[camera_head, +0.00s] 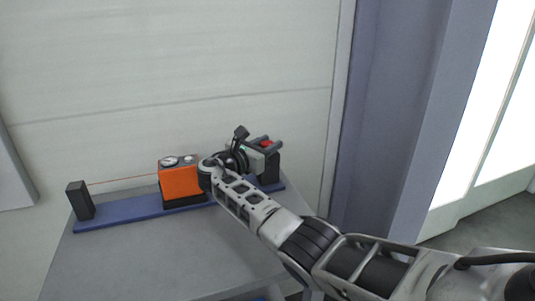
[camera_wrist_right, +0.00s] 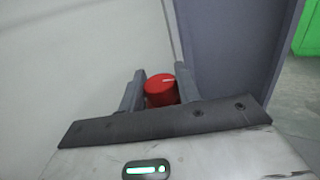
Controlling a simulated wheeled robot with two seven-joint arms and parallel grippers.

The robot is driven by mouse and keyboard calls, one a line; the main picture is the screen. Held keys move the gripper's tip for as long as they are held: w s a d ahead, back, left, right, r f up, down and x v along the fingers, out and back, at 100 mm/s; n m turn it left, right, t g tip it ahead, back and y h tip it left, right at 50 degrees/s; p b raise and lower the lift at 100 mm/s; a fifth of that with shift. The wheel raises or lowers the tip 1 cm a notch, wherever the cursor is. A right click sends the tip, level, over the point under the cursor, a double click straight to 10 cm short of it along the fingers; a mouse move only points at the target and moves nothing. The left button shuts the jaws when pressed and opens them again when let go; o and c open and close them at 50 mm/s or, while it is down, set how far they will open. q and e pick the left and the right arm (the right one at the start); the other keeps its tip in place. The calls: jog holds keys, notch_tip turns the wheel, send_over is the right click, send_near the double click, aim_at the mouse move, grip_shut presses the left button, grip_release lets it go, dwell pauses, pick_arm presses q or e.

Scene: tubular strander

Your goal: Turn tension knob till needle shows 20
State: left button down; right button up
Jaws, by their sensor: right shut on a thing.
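The red tension knob (camera_wrist_right: 160,92) sits between the two fingers of my right gripper (camera_wrist_right: 160,88) in the right wrist view, with a pale mark on its top. In the head view a bit of the red knob (camera_head: 266,143) shows between the fingers of my right gripper (camera_head: 262,143), which is shut on it. An orange gauge box (camera_head: 180,181) with a round white dial (camera_head: 170,161) stands left of the gripper. The dial is too small for me to read the needle. My left gripper is not in view.
The devices stand on a blue rail (camera_head: 130,211) on a grey table (camera_head: 165,258). A dark post (camera_head: 80,200) stands at the rail's left end, with a thin reddish wire running to the orange box. A wall is close behind; the table's front is clear.

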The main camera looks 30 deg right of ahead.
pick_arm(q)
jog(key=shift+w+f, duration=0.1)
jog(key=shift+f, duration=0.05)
pick_arm(e)
jog(key=shift+g, duration=0.4)
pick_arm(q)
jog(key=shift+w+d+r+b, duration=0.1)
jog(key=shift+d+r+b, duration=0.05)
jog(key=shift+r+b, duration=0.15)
pick_arm(e)
jog(key=shift+r+m, duration=0.1)
jog(key=shift+m, duration=0.2)
jog(key=o, duration=1)
jog(key=shift+c, duration=0.2)
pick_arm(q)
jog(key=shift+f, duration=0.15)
